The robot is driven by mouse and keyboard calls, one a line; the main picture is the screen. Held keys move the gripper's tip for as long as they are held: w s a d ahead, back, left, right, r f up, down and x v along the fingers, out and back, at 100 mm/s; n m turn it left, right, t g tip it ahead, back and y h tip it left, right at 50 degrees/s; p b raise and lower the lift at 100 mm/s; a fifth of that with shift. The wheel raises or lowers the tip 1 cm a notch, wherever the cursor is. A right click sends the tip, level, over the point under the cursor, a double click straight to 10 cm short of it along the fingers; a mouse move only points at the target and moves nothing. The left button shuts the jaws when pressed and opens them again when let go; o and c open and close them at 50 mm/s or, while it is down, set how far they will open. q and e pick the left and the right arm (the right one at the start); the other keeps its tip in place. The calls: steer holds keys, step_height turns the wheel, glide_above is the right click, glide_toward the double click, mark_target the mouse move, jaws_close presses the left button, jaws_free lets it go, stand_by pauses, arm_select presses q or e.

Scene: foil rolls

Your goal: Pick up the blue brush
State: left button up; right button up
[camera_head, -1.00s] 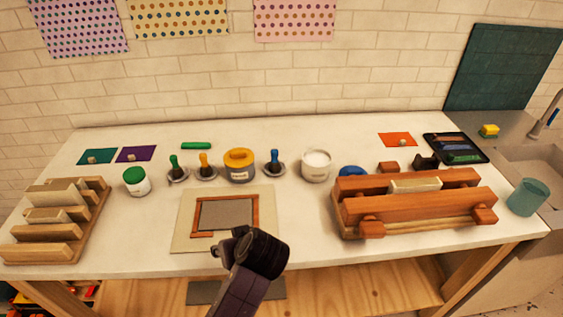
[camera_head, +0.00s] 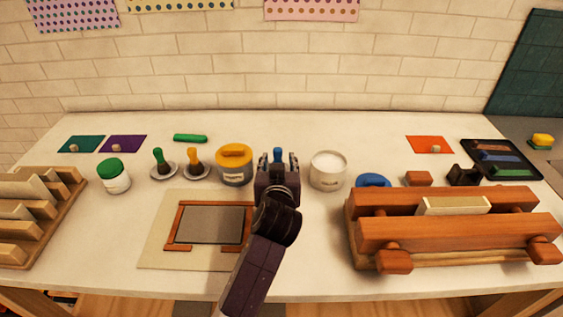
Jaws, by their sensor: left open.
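The blue brush (camera_head: 278,155) stands upright behind my left gripper. Only its blue top shows; its lower part and the dish under it are hidden by the gripper. My left gripper (camera_head: 278,160) is open, its two fingers on either side of the blue top in the picture. I cannot tell whether they touch it. My right gripper is not in view.
A yellow-lidded tin (camera_head: 234,165) stands close on the left, and a white tub (camera_head: 328,170) close on the right. Green (camera_head: 159,160) and orange (camera_head: 194,160) brushes stand in dishes further left. A wooden press (camera_head: 455,232) fills the right front. A framed screen (camera_head: 150,245) lies at the front.

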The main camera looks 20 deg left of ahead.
mark_target(278, 154)
arm_select(q)
steer(key=p+x, duration=0.1)
steer(key=x, duration=0.2)
steer(key=shift+a+r, duration=0.1)
steer(key=shift+r, duration=0.05)
steer(key=shift+x, duration=1.55)
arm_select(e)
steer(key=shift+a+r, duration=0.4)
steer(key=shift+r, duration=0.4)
arm_select(q)
steer(key=shift+s, duration=0.1)
steer(key=shift+c, duration=0.6)
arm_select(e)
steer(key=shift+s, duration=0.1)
arm_select(q)
steer(key=c, duration=0.5)
jaws_close()
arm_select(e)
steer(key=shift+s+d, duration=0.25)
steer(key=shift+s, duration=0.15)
